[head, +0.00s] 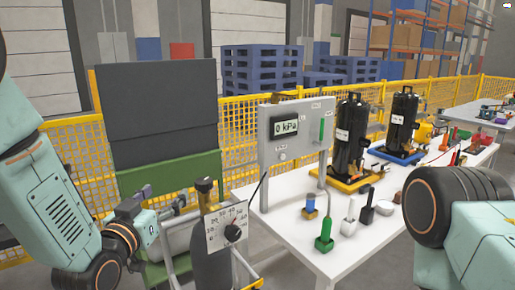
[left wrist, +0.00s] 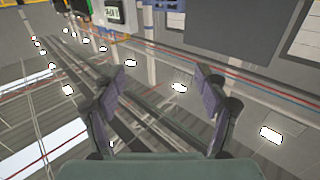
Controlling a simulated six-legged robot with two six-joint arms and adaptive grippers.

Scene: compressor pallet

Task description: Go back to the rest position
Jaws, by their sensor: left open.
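My left gripper (head: 132,202) is at the lower left of the head view, in front of the green frame (head: 205,170) that holds a dark panel. In the left wrist view its two dark fingers (left wrist: 161,92) stand wide apart, with nothing between them. Beyond them are the ceiling and its white lamps (left wrist: 179,88). My right arm shows at the right edge of the head view, over the table's right part; its gripper is out of the picture.
A white table (head: 290,225) bears a gauge panel (head: 267,160) reading 0 kPa, two black compressors (head: 352,135) (head: 402,122) on trays and small coloured fittings. A dial plate (head: 227,227) stands close right of my left gripper. A yellow mesh fence (head: 240,125) runs behind.

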